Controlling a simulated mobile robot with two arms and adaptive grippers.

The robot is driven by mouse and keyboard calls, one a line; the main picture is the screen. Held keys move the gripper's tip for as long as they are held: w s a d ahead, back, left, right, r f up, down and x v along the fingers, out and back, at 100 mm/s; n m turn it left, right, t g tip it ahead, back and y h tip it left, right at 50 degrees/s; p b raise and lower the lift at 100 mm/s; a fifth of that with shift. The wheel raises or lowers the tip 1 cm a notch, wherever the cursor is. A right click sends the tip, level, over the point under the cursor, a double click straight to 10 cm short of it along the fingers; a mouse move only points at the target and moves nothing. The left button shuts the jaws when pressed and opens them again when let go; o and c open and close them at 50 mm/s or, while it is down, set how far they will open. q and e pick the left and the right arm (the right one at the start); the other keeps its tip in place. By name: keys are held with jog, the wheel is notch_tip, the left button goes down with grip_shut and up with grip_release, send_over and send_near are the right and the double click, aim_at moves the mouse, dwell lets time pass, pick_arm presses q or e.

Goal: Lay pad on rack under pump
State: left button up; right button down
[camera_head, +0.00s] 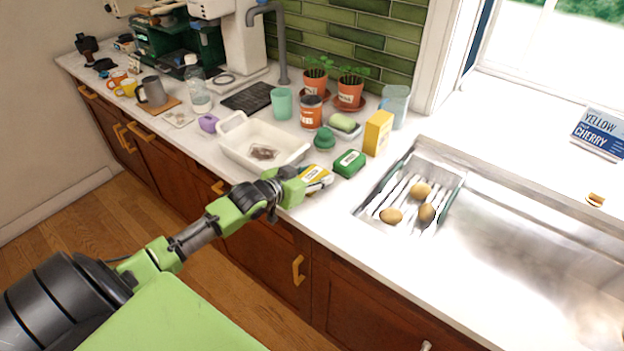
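My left gripper (292,188) reaches over the front edge of the counter. Its fingertips are at a small yellow and white labelled item (316,176). I cannot tell whether they grip it, touch it or are just beside it. A flat black slatted rack (247,97) lies on the counter near a grey upright pipe with a bent spout (281,45). A light green sponge-like pad (343,122) rests on a small dish right of the orange jar. I cannot tell for sure which item is the task's pad, or which is the pump. My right gripper is not in view.
A white basin (228,147) stands behind my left gripper. A green box (349,163) and a yellow box (377,133) stand right of it. The sink (520,235) holds a tray (373,203) with several brown round items. Potted plants (349,92) stand near the tiled wall.

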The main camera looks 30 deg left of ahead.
pick_arm(q)
jog(key=shift+r, duration=0.1)
jog(key=shift+c, duration=0.2)
jog(key=shift+r+b, duration=0.3)
jog(key=shift+r, duration=0.25)
jog(key=s+a+b, duration=0.1)
jog(key=s+b, duration=0.1)
jog(key=s, duration=1.6)
jog(key=shift+a+r, duration=0.15)
jog(key=shift+a, duration=0.1)
jog(key=s+d+r+m+g+h, duration=0.1)
jog(key=d+r+m+h, duration=0.3)
jog(key=d, duration=0.6)
jog(key=s+d+r+m+g+h, duration=0.2)
jog(key=d+r+m+g+h, duration=0.2)
jog(key=d, duration=0.6)
jog(key=shift+r+m+h, duration=0.8)
jog(key=shift+m+h, duration=0.1)
